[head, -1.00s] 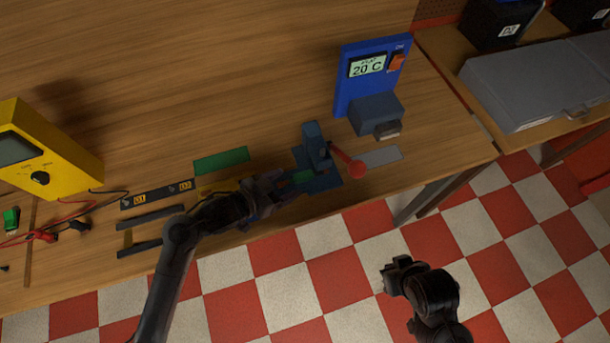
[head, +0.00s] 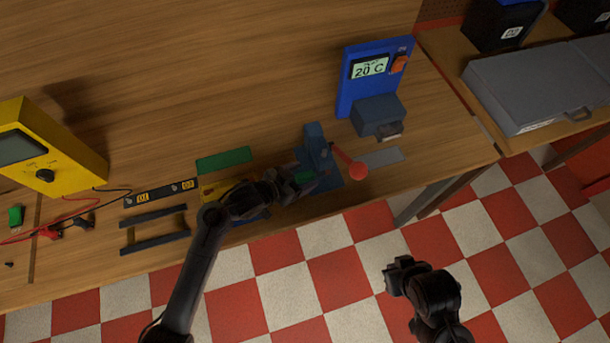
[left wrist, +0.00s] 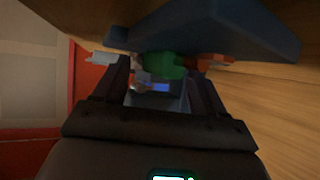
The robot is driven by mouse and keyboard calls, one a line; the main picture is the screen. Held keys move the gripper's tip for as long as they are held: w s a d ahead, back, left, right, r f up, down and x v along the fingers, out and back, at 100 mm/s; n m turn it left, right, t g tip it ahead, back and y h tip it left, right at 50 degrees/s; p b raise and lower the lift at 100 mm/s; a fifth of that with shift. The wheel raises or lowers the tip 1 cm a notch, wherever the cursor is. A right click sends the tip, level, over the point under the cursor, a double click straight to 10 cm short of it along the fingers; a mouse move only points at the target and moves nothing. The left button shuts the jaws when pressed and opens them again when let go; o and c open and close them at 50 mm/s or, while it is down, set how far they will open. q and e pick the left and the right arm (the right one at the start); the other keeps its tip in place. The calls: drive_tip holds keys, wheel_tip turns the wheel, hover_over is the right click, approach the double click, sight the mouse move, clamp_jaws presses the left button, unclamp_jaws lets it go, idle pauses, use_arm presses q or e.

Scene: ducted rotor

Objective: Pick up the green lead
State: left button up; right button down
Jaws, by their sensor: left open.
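A small green piece (head: 303,177), which may be the green lead, shows at the blue clamp fixture (head: 318,148) near the table's front edge. In the left wrist view a green piece (left wrist: 165,66) lies ahead, between the lines of my two fingers, under a dark blue bar (left wrist: 215,25). My left gripper (head: 308,184) is open beside the fixture, and I see no grip on the green piece. Its far end is hidden. My right gripper (head: 392,277) hangs over the floor, away from the table; its jaws are unclear.
A red-knobbed lever (head: 356,170) sticks out from the fixture. A blue 20 C unit (head: 368,85) stands behind. A green strip (head: 223,160) and dark bars (head: 155,243) lie to the left. A yellow meter (head: 50,150) with red and black leads stands at far left.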

use_arm(q)
clamp_jaws()
drive_tip(key=shift+r, duration=0.2)
idle(0.3)
